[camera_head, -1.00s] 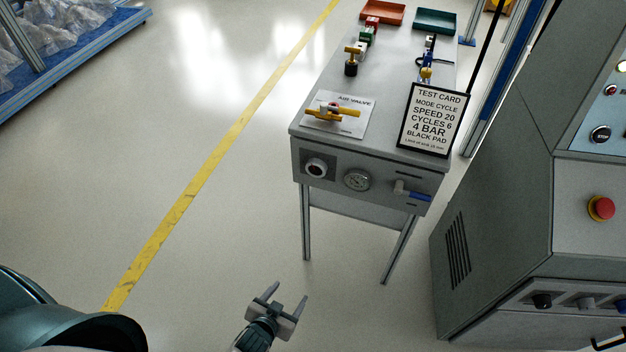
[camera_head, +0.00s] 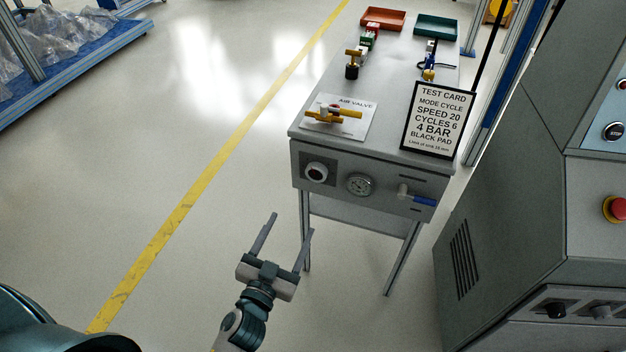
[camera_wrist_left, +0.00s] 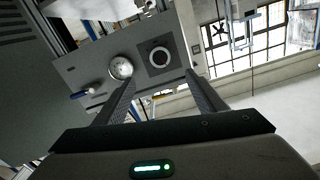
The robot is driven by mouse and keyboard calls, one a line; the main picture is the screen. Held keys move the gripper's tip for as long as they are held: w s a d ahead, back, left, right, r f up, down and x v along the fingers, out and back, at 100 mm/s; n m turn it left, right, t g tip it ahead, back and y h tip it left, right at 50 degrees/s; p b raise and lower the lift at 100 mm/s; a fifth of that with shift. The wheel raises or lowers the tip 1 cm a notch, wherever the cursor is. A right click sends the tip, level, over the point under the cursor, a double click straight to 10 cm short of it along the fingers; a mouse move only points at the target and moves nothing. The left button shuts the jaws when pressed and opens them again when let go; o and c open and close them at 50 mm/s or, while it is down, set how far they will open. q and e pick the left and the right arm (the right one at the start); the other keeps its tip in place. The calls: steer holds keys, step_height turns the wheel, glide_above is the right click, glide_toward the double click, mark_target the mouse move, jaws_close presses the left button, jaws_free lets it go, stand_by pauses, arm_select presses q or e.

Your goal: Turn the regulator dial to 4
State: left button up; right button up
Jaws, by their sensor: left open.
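In the left wrist view the dial (camera_wrist_left: 160,57) and the gauge (camera_wrist_left: 121,68) appear ahead of the fingers. My left gripper (camera_head: 289,224) is open and empty, in front of and below the dial, apart from it. My right gripper is not in view.
A blue-handled lever (camera_head: 417,199) sticks out at the panel's right. The cabinet top holds a yellow air valve (camera_head: 333,114) and a test card (camera_head: 437,120) reading 4 BAR. A grey machine (camera_head: 520,210) stands at the right.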

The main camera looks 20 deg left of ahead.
mark_target(315, 175)
arm_select(q)
steer(key=w, duration=0.5)
steer(key=w+p, duration=0.1)
steer(key=w, duration=1)
steer(key=shift+w+d, duration=0.1)
steer(key=shift+d, duration=0.15)
steer(key=shift+w, duration=0.55)
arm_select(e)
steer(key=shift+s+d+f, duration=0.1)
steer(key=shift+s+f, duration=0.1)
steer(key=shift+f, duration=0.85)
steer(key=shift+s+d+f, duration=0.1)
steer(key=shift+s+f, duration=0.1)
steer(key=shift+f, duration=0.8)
arm_select(q)
steer(key=c, duration=1.1)
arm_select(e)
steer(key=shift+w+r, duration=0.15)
arm_select(q)
steer(key=shift+o, duration=0.3)
steer(key=shift+m, duration=1.6)
steer(key=m, duration=0.3)
steer(key=shift+m, duration=0.3)
steer(key=m, duration=0.6)
steer(key=shift+m, duration=0.3)
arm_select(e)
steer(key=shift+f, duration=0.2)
